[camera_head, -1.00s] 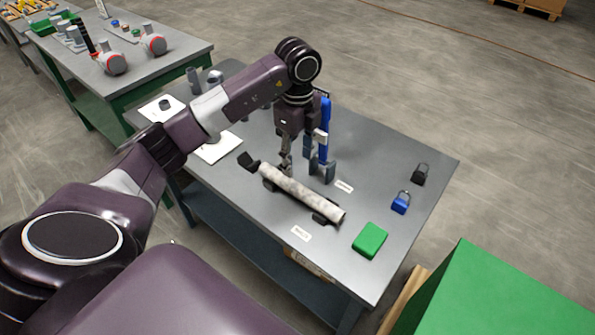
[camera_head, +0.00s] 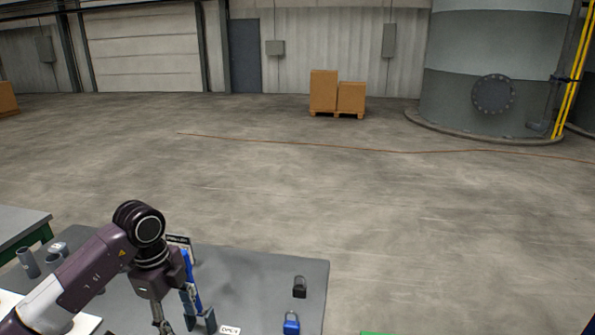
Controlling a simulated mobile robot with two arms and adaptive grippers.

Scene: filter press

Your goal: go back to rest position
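My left arm comes in from the lower left over the grey worktable (camera_head: 262,272). My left gripper (camera_head: 165,322) points down at the bottom edge, beside an upright blue tool (camera_head: 191,278) in a grey holder. The fingertips are partly cut off by the picture edge, so I cannot tell whether they are open or shut. My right gripper is not in view.
A black padlock (camera_head: 300,288) and a blue padlock (camera_head: 291,323) lie on the table's right part. Another bench (camera_head: 20,222) stands at the left. Beyond is wide, free concrete floor, with boxes on a pallet (camera_head: 337,93) and a large tank (camera_head: 495,65) far back.

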